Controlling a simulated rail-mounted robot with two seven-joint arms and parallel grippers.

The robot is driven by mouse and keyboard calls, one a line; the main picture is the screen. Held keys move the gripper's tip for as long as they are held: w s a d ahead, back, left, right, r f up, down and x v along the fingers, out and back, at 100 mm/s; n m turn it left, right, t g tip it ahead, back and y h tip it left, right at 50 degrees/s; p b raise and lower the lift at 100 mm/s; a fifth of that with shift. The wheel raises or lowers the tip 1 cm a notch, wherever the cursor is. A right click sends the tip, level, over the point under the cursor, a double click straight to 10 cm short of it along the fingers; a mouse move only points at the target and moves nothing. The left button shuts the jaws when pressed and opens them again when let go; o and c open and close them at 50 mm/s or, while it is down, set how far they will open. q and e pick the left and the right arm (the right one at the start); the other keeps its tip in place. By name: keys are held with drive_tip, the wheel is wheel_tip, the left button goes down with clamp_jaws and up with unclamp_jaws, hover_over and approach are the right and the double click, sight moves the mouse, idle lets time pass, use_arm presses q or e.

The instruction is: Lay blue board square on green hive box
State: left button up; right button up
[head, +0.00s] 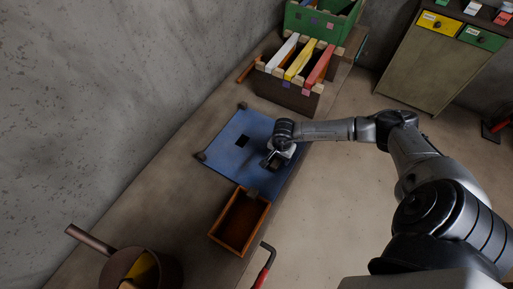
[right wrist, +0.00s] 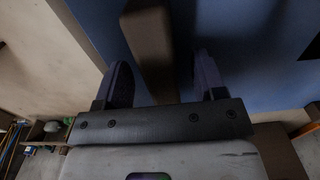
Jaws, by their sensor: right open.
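The blue board (head: 226,137), with a dark square patch on it, lies flat over the bench in the head view. Small brown blocks show at its corners. The green hive box (head: 294,22) stands at the far end of the bench, partly cut off by the top edge. My right gripper (head: 268,163) is over the board's right part, open. In the right wrist view its two fingers (right wrist: 164,82) stand either side of a brown wooden bar (right wrist: 150,45), with the blue board (right wrist: 265,50) behind. I cannot tell whether the fingers touch the bar. My left gripper is not in view.
A brown box (head: 286,94) with white, yellow and red frames stands between board and green box. A small wooden tray (head: 231,243) sits close to the board's near edge. A round brown can (head: 168,270) and red-handled tool (head: 263,276) are nearer. A cabinet (head: 428,72) stands right.

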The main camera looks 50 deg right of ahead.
drive_tip(key=shift+f, duration=0.25)
clamp_jaws()
idle(0.5)
drive_tip(key=shift+r, duration=0.1)
